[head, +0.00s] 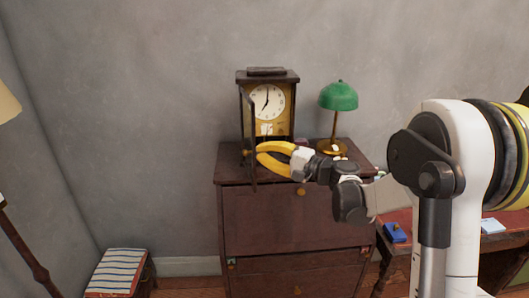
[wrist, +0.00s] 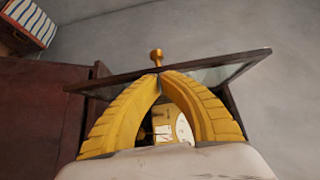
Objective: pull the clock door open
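The clock (head: 283,77) is a dark wooden case with a white dial (head: 267,102), standing on a brown cabinet. Its glazed, dark-framed door (head: 253,181) stands swung out on the clock's left, nearly edge-on in the head view. In the wrist view the door (wrist: 238,60) crosses in front of my gripper, with its brass knob (wrist: 156,55) just beyond the fingertips. My gripper (head: 259,153) has yellow fingers, which arch together with their tips (wrist: 161,73) meeting at the door frame. The knob is not between them. Whether the tips touch the frame is unclear. Part of the dial (wrist: 184,129) shows between the fingers.
A green lamp (head: 338,97) stands right of the clock on the cabinet (head: 260,215). A striped stool (head: 118,272) is at lower left. A desk with a blue object (head: 396,233) is at right. The space left of the door looks clear.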

